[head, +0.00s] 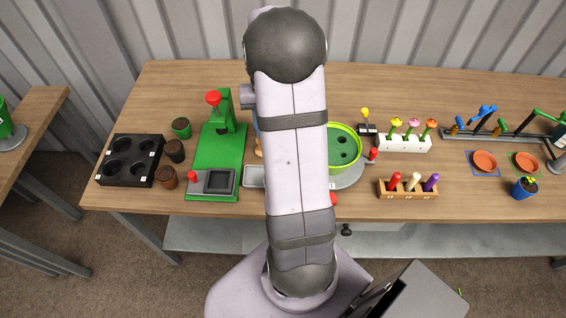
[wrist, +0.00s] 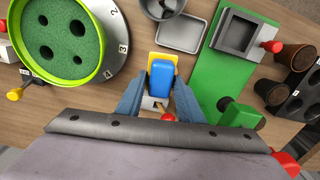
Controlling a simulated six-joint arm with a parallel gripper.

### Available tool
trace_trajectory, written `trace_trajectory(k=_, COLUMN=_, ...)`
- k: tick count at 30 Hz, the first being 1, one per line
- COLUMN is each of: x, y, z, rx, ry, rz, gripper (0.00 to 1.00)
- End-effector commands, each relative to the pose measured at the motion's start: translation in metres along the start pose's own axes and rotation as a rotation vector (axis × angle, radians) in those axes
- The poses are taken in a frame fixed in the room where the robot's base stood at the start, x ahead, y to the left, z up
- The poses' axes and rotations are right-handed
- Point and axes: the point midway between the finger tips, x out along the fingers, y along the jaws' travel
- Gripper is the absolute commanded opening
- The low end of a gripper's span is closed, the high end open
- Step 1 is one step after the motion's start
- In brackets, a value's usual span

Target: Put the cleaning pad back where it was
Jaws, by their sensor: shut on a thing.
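The cleaning pad (wrist: 161,78), blue with a yellow edge, is between the fingers of my gripper (wrist: 160,92) in the wrist view. The fingers are shut on it. A white block with a red part shows just behind the pad; I cannot tell whether they touch. A shallow grey tray (wrist: 181,32) lies beyond the pad, empty, and also shows in the head view (head: 254,177). In the head view my arm hides most of the gripper and the pad.
A green board (head: 218,150) with a red-knobbed press and dark square recess stands beside the tray. A round green-rimmed turntable (head: 343,148) is on the other side. A black pot tray (head: 128,160) and brown pots are further left. A grey cup (wrist: 160,8) stands near the tray.

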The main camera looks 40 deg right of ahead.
Motion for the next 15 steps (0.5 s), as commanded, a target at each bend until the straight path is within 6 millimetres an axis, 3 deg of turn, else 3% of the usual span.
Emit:
trace_trajectory(k=1, x=0.006, y=0.013, z=-0.004, rx=0.037, ry=0.002, rz=0.0, gripper=0.13)
trace_trajectory(k=6, x=0.007, y=0.036, z=-0.008, rx=0.101, ry=0.001, rz=0.0, gripper=0.13)
trace_trajectory(k=15, x=0.015, y=0.041, z=-0.008, rx=0.115, ry=-0.003, rz=0.0, gripper=0.13)
